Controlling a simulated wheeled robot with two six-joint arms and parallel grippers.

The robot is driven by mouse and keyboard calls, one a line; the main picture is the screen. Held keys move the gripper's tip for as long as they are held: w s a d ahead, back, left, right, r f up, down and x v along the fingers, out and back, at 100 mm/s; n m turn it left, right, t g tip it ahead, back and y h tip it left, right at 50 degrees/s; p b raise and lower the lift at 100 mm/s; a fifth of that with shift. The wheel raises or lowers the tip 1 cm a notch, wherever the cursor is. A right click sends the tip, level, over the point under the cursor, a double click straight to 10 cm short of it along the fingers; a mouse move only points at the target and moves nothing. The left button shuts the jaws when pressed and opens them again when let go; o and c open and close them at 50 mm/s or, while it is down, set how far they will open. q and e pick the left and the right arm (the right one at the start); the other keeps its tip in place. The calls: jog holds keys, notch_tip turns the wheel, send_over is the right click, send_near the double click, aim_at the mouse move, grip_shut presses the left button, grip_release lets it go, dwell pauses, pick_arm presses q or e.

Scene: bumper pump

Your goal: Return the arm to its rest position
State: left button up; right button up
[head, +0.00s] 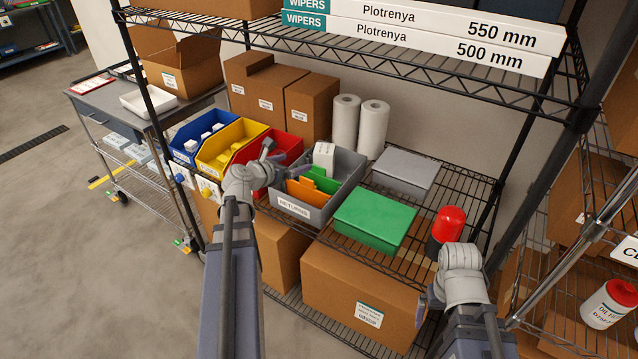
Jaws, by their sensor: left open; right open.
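My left arm reaches in from the bottom left, and its gripper (279,160) is open over the red bin (285,145) and the left edge of the grey returns bin (352,184). I see nothing held between its fingers. My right gripper (424,304) is low at the right, in front of the shelf edge and the large cardboard box (345,285). It is open, but its fingers are partly hidden by its own wrist. A black canister with a red cap (450,222) stands upright on the shelf just behind the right wrist.
The returns bin holds green and orange items and a white box (323,157). A green box (374,219) and a grey box (404,172) sit right of it. Blue (188,157) and yellow (213,167) bins are left. Shelf posts and an upper shelf (400,63) surround the space.

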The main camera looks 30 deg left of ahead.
pick_arm(q)
jog(key=shift+w+f, duration=0.1)
dwell(0.3)
jog(key=w, duration=0.7)
jog(key=shift+d, duration=0.25)
jog(key=shift+f, duration=0.15)
dwell(0.3)
